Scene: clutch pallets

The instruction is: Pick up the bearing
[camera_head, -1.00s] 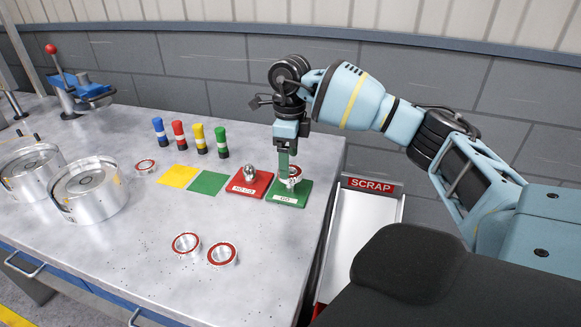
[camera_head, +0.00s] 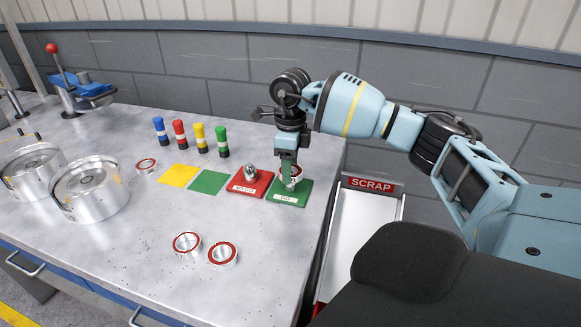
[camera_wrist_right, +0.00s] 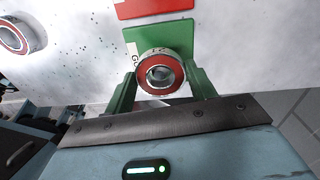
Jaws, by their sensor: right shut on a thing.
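The bearing (camera_wrist_right: 160,74), a metal ring with a red face, is between the two green fingers of my right gripper (camera_wrist_right: 160,88) in the right wrist view. In the head view the bearing (camera_head: 294,171) is partly hidden by the fingers of my right gripper (camera_head: 288,175). My right gripper is shut on it, pointing down at the green GO block (camera_head: 288,196) near the bench's right edge. I cannot tell if the bearing touches the block. My left gripper is not in view.
The red NO-GO block (camera_head: 248,186) with a metal plug stands just left. Several colored cylinders (camera_head: 200,138) stand behind. A SCRAP chute (camera_head: 358,235) is beyond the right edge.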

